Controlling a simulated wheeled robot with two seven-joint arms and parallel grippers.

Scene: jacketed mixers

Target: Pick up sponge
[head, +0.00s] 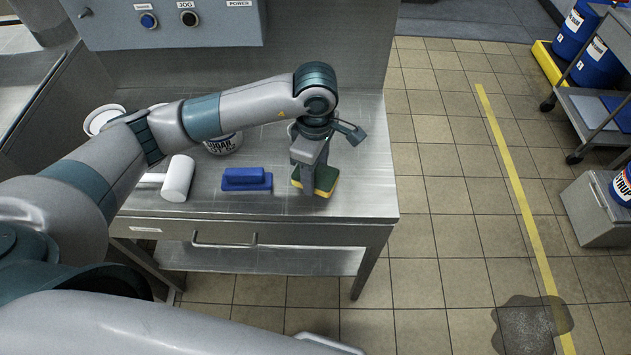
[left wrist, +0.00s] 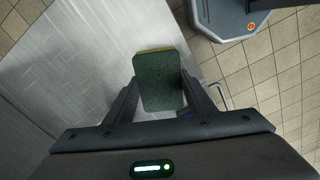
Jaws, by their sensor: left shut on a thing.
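The sponge (head: 326,181) is a yellow block with a dark green face. It is at the right part of the steel table (head: 365,190), near the front edge. My left gripper (head: 314,183) comes down on it from above and is shut on it. In the left wrist view the sponge (left wrist: 159,82) shows its green side between the two fingers of the left gripper (left wrist: 159,95). I cannot tell whether the sponge still touches the table. My right gripper is not in view.
A blue scrubbing block (head: 246,179) lies left of the sponge. A control box (head: 165,22) hangs behind the table. The tiled floor at right has a dark puddle (head: 530,325).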

